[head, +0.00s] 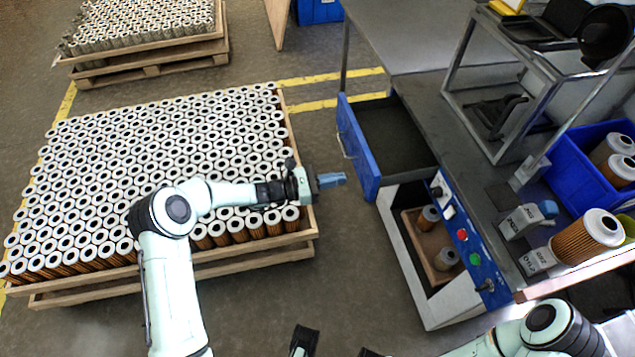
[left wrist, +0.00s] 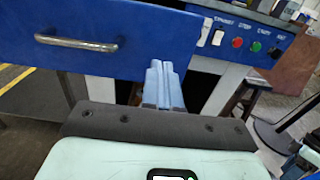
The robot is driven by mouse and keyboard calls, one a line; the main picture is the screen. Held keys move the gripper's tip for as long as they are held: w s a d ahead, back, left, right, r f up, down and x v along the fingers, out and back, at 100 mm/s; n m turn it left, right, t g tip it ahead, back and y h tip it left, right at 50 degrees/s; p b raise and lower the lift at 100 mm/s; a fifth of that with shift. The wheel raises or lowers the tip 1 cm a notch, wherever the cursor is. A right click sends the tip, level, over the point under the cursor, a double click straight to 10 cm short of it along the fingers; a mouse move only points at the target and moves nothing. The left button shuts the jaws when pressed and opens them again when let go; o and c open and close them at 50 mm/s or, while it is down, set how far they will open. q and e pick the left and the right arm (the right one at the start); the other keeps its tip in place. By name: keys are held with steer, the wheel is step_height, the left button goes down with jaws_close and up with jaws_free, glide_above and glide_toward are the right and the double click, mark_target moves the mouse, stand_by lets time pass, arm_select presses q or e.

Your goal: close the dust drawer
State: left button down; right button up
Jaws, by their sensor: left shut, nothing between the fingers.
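The dust drawer (head: 358,147) has a blue front with a metal bar handle and stands pulled out from the bench, its dark inside (head: 395,135) showing from above. In the left wrist view its front (left wrist: 125,38) fills the upper left, with the handle (left wrist: 76,43) left of the fingers. My left gripper (head: 333,180) is shut and empty, its pale blue fingers pointing at the drawer front near its lower end. In the left wrist view the fingertips (left wrist: 160,70) lie at the front's lower edge; contact is unclear. Dark parts at the head view's bottom edge may be my right gripper, cut off.
A blue control panel (head: 465,240) with buttons and switches is right of the drawer, above an open compartment (head: 432,245) holding cartridges. A pallet of cartridges (head: 308,228) stands left. A blue bin (head: 572,165) and a metal frame (head: 455,60) are on the bench.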

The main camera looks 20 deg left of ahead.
mark_target(365, 174)
arm_select(q)
steer(key=x, duration=0.5)
steer(key=shift+w+d+b, duration=0.1)
steer(key=shift+b, duration=0.2)
arm_select(e)
steer(key=shift+w+d+f, duration=0.25)
steer(key=shift+w+f, duration=0.2)
steer(key=shift+w, duration=0.15)
